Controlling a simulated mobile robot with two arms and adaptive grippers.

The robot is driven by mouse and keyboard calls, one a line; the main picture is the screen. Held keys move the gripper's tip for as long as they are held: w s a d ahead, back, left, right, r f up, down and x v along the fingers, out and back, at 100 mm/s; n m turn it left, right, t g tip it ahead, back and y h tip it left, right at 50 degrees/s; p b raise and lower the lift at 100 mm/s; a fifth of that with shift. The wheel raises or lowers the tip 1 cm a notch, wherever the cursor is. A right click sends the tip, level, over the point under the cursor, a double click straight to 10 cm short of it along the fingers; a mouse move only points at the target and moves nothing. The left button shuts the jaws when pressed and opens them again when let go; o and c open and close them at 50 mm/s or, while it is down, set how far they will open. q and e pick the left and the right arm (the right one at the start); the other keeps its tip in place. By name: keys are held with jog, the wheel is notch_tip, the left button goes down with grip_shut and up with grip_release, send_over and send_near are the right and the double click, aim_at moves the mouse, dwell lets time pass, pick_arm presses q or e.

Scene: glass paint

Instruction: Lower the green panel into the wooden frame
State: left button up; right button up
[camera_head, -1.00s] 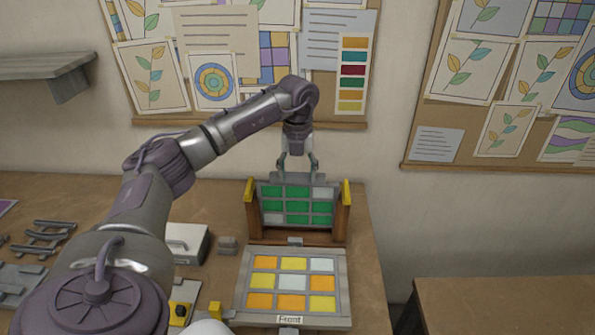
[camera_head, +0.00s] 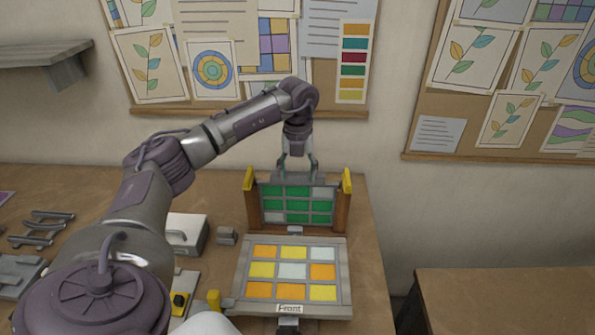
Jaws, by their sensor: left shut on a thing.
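The green panel (camera_head: 297,205), a grey grid with green and a few pale panes, stands upright between the posts of the wooden frame (camera_head: 341,213), which have yellow tops. My left gripper (camera_head: 297,170) is above it, its fingers shut on the grey top part of the panel. The panel's lower edge is near the bottom of the frame; I cannot tell whether it touches. My right gripper is not in view.
A yellow and orange panel (camera_head: 292,271) with a "Front" label lies tilted before the frame. A second table (camera_head: 510,300) stands at the right.

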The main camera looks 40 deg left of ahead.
pick_arm(q)
jog(key=shift+f, duration=0.3)
jog(key=o, duration=1.2)
jog(key=shift+f, duration=0.1)
jog(key=shift+r+p, duration=2.75)
jog(key=shift+r, duration=0.85)
jog(key=shift+f, duration=0.1)
